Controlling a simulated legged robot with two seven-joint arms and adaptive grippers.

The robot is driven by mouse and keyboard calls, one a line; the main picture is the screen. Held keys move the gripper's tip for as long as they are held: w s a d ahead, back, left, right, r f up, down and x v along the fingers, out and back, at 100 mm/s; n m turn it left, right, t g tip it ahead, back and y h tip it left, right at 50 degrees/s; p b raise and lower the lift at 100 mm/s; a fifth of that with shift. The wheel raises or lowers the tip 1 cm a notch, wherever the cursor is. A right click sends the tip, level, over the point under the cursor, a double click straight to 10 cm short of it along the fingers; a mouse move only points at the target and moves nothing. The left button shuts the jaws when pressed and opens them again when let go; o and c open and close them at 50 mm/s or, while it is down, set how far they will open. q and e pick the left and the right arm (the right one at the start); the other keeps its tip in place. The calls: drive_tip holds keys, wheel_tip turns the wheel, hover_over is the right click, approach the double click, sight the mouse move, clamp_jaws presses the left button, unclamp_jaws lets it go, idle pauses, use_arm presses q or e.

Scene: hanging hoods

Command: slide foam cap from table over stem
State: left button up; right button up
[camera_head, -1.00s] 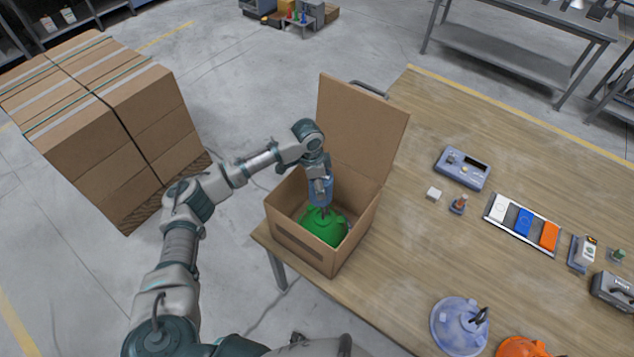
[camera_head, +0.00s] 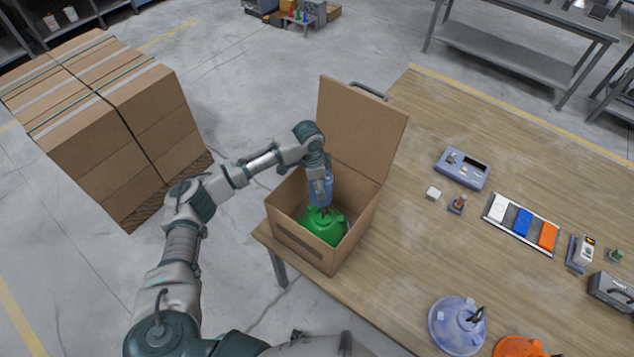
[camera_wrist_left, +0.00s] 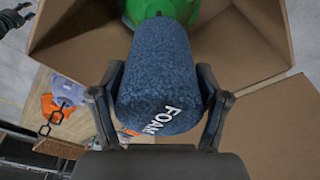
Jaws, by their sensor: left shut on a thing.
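The blue foam cap (camera_wrist_left: 158,75), a thick cylinder with FOAM in white letters, is held between the two black fingers of my left gripper (camera_wrist_left: 160,105). My left gripper (camera_head: 321,182) is also in the head view, pointing down into the open box, with the foam cap (camera_head: 320,194) below the wrist. The green hood (camera_head: 322,228) sits in the box under the cap, and part of it shows in the wrist view (camera_wrist_left: 190,8). The cap hides most of the stem, so I cannot tell whether they touch. A black finger-like part (camera_wrist_left: 14,17), perhaps my right gripper, is at the wrist view's corner.
The cardboard box (camera_head: 300,252) stands at the table's left edge, its flap (camera_head: 362,125) raised behind my gripper. A pale blue hood (camera_head: 457,322) and an orange hood (camera_head: 520,348) are at the near edge. Small parts and a colored tray (camera_head: 522,224) lie right.

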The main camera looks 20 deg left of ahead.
use_arm(q)
drive_tip(key=shift+d, duration=0.9)
drive_tip(key=shift+d+f, duration=0.25)
drive_tip(key=shift+d, duration=0.05)
drive_tip(key=shift+a+f, duration=0.1)
drive_tip(key=shift+f, duration=0.15)
drive_tip(key=shift+a+f, duration=0.35)
drive_tip(key=shift+d, duration=0.35)
drive_tip(key=shift+d+f, duration=0.1)
drive_tip(key=shift+f, duration=0.6)
drive_tip(key=shift+a+f, duration=0.4)
drive_tip(key=shift+a, duration=0.1)
drive_tip(key=shift+f, duration=0.4)
drive_tip(key=shift+d, duration=0.15)
drive_tip(key=shift+a+f, duration=0.2)
drive_tip(key=shift+f, duration=1.35)
drive_tip(key=shift+d+f, duration=0.1)
drive_tip(key=shift+f, duration=0.15)
use_arm(e)
drive_tip(key=shift+d+f, duration=0.2)
drive_tip(key=shift+d, duration=0.25)
drive_tip(key=shift+d+f, duration=0.2)
drive_tip(key=shift+d, duration=0.25)
